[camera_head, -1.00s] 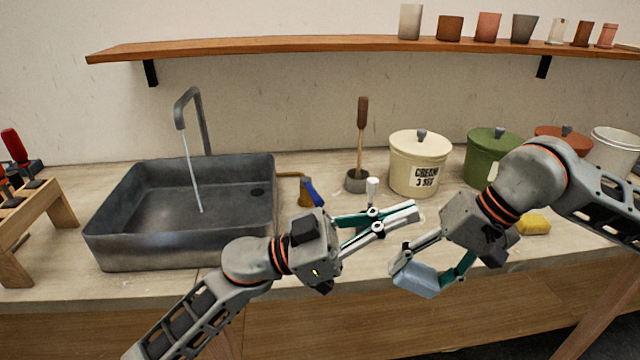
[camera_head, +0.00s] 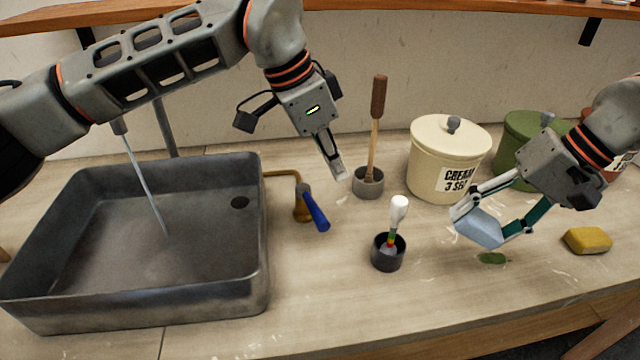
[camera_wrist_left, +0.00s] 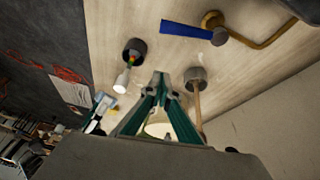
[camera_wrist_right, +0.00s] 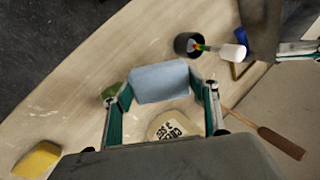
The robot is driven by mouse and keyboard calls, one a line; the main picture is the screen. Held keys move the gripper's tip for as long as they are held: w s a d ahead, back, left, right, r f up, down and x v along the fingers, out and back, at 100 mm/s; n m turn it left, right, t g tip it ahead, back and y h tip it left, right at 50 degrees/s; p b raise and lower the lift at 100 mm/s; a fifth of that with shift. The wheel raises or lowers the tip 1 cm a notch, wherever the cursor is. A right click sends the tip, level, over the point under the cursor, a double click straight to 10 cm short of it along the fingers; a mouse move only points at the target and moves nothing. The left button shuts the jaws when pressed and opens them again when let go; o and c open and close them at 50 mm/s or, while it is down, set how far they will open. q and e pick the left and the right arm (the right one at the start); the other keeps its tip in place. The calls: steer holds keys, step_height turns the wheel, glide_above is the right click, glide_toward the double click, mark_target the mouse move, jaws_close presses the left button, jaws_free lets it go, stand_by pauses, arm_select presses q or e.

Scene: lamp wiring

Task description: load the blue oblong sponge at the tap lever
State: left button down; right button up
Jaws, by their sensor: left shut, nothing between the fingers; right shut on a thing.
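The blue oblong sponge (camera_head: 478,228) is held between the fingers of my right gripper (camera_head: 487,222), above the counter in front of the cream canister. It also shows in the right wrist view (camera_wrist_right: 160,82), gripped at both ends. The tap lever (camera_head: 314,207) has a blue handle on a brass body, just right of the sink; it shows in the left wrist view too (camera_wrist_left: 186,30). My left gripper (camera_head: 338,175) is shut and empty, pointing down above the counter, right of the lever and apart from it.
A grey sink (camera_head: 140,312) with running water is at left. A dark cup with a white-handled brush (camera_head: 388,252) stands mid-counter. A wooden-handled tool in a grey pot (camera_head: 368,182), the cream canister (camera_head: 440,160) and a green canister (camera_head: 518,140) stand behind. A yellow sponge (camera_head: 587,240) lies at right.

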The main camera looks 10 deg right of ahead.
mark_target(312, 207)
steer(key=shift+w+d, duration=0.15)
steer(key=shift+w, duration=0.05)
steer(key=shift+r, duration=0.15)
steer(key=shift+r+p, duration=0.3)
steer(key=shift+r, duration=0.15)
arm_select(q)
step_height(312, 207, down, 9)
steer(key=w+a, duration=0.1)
steer(key=shift+w+a+f+n+y, duration=0.2)
steer(key=shift+w+a+n+y, duration=0.1)
steer(key=shift+n+y, duration=0.1)
steer(key=shift+a, duration=0.1)
